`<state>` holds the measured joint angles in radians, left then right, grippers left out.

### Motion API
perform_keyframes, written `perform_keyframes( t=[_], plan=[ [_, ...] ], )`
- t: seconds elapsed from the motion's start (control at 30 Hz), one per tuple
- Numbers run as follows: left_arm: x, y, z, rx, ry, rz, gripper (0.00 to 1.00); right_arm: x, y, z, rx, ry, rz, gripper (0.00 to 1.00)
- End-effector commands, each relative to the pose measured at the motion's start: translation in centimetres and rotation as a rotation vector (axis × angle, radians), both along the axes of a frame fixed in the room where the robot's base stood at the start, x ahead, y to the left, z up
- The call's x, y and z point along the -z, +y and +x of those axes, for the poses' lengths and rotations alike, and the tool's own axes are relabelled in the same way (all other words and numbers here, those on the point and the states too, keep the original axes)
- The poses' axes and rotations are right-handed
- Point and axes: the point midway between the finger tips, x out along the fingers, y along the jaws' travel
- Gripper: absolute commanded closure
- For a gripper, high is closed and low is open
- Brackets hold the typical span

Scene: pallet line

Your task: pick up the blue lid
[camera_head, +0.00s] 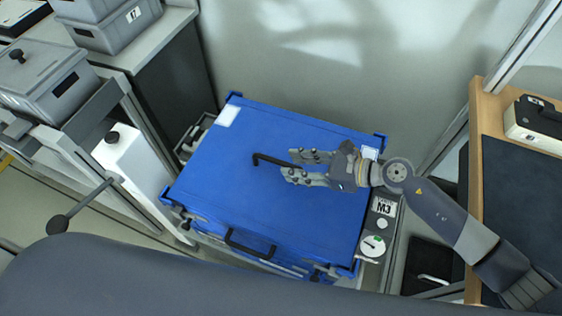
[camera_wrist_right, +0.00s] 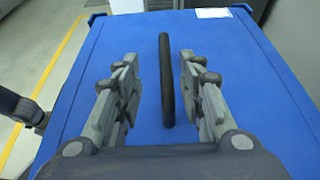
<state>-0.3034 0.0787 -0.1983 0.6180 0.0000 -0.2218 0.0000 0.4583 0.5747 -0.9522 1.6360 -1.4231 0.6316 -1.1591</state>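The blue lid (camera_head: 250,170) lies flat on top of a blue box, with a black bar handle (camera_head: 274,160) across its middle. My right gripper (camera_head: 296,165) reaches in from the right over the lid, at the handle's right end. In the right wrist view, the lid (camera_wrist_right: 240,70) fills most of the picture. There the handle (camera_wrist_right: 167,85) stands between the two fingers of the right gripper (camera_wrist_right: 158,80), with a gap on both sides. The right gripper is open. My left gripper is not in view.
Grey lidded bins (camera_head: 45,78) stand on a rack at the left. A second blue-box handle (camera_head: 250,245) is on the box's front side. A wooden-edged table (camera_head: 476,150) with a dark top and a black-and-white case (camera_head: 535,124) is at the right. A pale wall is behind.

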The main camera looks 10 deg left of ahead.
Motion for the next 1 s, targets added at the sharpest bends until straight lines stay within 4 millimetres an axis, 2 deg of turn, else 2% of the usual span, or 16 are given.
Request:
perform_keyframes(
  t=[0.1,0.2,0.33,0.53,0.83,1.0],
  plan=[
    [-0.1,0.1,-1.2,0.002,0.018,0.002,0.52,0.3,0.9,0.2,0.0,0.0,0.001,0.64],
    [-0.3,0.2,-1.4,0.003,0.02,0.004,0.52,0.5,1.5,0.4,0.001,-0.001,0.001,0.64],
    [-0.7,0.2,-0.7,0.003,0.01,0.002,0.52,1.1,3.0,1.1,0.0,0.001,0.002,0.64],
    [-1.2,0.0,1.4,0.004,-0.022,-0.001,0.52,2.3,5.1,1.7,0.001,-0.001,0.001,0.64],
    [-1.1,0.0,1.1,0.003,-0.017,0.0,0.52,2.6,5.5,1.7,0.001,-0.001,0.0,0.64],
    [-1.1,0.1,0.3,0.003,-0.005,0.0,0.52,2.5,5.5,1.7,0.001,0.0,0.0,1.0]
  ],
)
